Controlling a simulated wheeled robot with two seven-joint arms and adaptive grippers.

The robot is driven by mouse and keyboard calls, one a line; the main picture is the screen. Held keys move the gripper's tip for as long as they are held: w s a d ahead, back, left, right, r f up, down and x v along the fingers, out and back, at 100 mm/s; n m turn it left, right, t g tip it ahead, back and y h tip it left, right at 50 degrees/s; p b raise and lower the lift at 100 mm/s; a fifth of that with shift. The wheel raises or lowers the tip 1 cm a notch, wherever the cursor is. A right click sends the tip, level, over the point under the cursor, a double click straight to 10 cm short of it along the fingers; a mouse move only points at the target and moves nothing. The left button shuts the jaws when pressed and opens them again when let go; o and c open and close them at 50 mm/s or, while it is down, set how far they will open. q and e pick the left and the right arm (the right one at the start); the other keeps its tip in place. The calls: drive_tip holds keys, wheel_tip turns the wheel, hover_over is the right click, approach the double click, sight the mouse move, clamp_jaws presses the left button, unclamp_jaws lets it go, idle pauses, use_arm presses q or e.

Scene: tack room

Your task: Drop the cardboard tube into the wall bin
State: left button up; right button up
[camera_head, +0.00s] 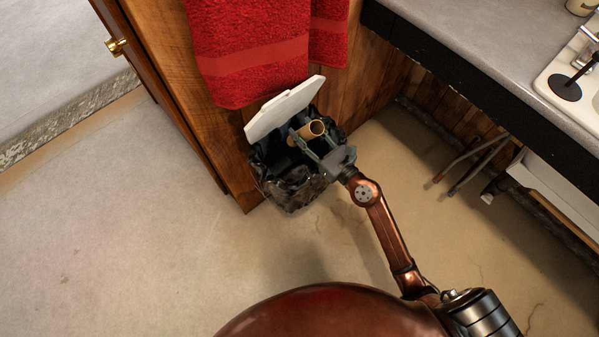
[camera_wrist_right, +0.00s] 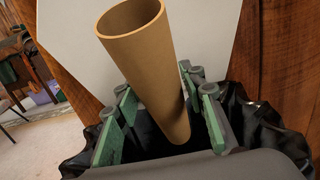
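The cardboard tube (camera_head: 302,132) is tan and hollow. In the right wrist view the tube (camera_wrist_right: 155,75) stands tilted between the green-padded fingers, its lower end over the dark mouth of the bin. My right gripper (camera_head: 311,144) is over the bin. In its wrist view the right gripper (camera_wrist_right: 160,100) is open, with gaps showing between the pads and the tube. The wall bin (camera_head: 288,190) has a crumpled black liner and a raised white lid (camera_head: 285,107), against the wooden cabinet. The bin's inside is mostly hidden. My left gripper is not in view.
Red towels (camera_head: 250,60) hang just above the lid. A grey counter (camera_head: 465,45) with a white sink (camera_head: 575,95) is at the right. The floor (camera_head: 120,220) left of the bin is clear.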

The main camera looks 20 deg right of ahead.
drive_tip(key=o, duration=0.4)
drive_tip(key=shift+c, duration=0.2)
drive_tip(key=shift+s, duration=0.1)
drive_tip(key=v, duration=1.1)
drive_tip(key=shift+s+d, duration=0.2)
drive_tip(key=shift+s, duration=0.2)
